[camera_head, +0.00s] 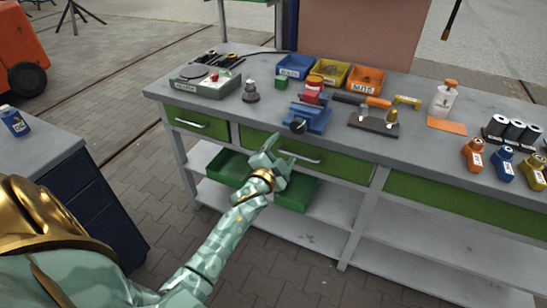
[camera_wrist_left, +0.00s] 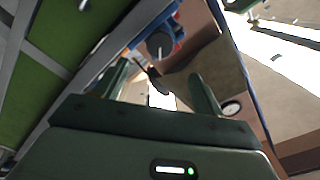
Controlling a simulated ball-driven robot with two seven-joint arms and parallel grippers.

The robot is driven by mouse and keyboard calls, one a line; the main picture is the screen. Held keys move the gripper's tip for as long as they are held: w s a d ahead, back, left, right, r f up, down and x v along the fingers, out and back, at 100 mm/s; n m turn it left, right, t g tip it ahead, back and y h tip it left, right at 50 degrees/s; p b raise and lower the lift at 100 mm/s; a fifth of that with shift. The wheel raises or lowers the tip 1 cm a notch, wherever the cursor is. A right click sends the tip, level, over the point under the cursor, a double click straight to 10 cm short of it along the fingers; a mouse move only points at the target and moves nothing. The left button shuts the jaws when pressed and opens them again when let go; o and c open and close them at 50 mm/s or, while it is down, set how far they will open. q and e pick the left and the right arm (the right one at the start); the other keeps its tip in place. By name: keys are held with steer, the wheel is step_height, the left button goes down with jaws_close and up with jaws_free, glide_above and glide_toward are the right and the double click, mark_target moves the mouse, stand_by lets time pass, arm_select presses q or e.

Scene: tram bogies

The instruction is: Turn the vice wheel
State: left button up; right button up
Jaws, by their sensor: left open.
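The blue vice (camera_head: 316,117) is mounted near the front edge of the grey workbench. Its dark round wheel (camera_head: 298,125) faces the front, and a red part sits above the vice. My left gripper (camera_head: 279,151) is in front of the bench, below and a little left of the wheel. My right gripper is not in view.
The workbench (camera_head: 232,112) has green drawers (camera_head: 270,142) below, close to my left gripper. Bins (camera_head: 295,66) stand behind. Free floor lies in front.

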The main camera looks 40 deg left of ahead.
arm_select(q)
steer(key=v, duration=0.5)
steer(key=shift+p, duration=0.3)
